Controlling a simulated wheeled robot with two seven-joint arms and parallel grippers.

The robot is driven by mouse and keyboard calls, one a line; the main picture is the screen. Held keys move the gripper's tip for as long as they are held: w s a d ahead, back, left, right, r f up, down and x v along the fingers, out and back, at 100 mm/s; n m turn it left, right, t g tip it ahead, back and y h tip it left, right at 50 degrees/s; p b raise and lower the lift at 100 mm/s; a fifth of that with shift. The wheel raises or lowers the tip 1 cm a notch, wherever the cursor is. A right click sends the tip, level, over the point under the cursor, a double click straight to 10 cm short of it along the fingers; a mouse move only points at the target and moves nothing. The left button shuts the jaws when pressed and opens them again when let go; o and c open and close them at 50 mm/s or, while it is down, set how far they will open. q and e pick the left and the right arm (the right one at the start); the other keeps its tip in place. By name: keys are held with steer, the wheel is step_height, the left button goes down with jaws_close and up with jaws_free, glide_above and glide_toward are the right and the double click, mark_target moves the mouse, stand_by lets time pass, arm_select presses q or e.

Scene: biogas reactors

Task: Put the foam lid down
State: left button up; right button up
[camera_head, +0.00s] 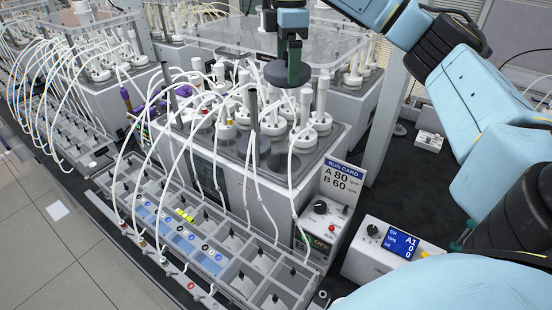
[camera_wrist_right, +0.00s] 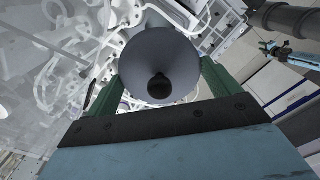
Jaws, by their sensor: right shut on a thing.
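My right gripper (camera_head: 293,65) is high over the middle reactor unit, its dark green fingers pointing down. It is shut on the foam lid (camera_head: 279,75), a dark grey round disc held level in the air above the white bottle tops. My left gripper does not show.
The middle reactor unit (camera_head: 245,180) carries several white-capped bottles (camera_head: 305,135) with looping white tubes, and two upright dark rods. A clear cover (camera_head: 225,35) lies behind. A tray of cells (camera_head: 240,275) runs along the front. A run card (camera_head: 342,178) and display box (camera_head: 390,250) stand right.

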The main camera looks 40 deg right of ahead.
step_height(320, 180, down, 24)
steer(key=shift+a+b, duration=0.1)
steer(key=shift+b, duration=0.7)
steer(key=shift+f, duration=0.15)
steer(key=shift+f, duration=0.15)
steer(key=o, duration=0.8)
